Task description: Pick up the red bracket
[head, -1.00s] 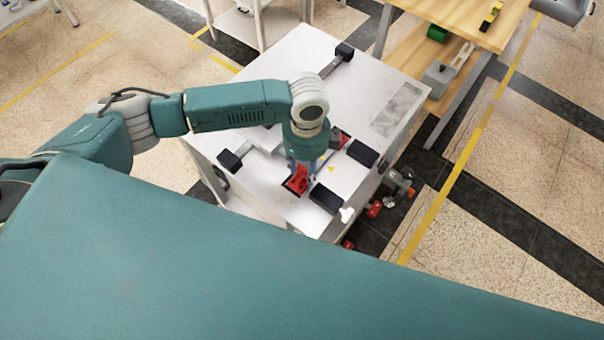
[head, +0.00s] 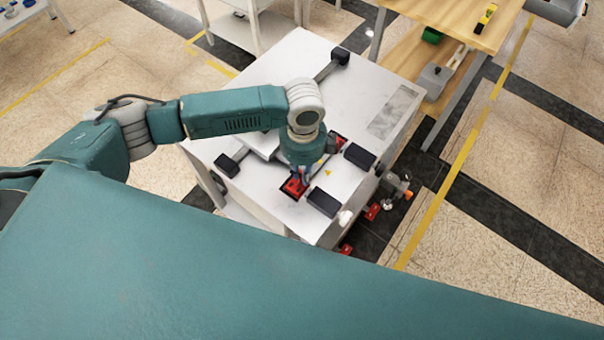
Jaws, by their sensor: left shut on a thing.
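The red bracket (head: 293,188) is in the head view at the middle of the white table (head: 270,207), towards its near edge. My left gripper (head: 301,175) points down over the table and is shut on the red bracket. My wrist hides part of the gripper and of the bracket. I cannot tell whether the bracket touches the table top. My right gripper is not in view.
Black blocks (head: 324,202), (head: 360,157), (head: 229,165) and a black-ended bar (head: 340,56) lie around the bracket. Another red piece (head: 340,143) shows beside my wrist. A wooden bench (head: 455,20) stands at the back right. Red items lie near the table's right side.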

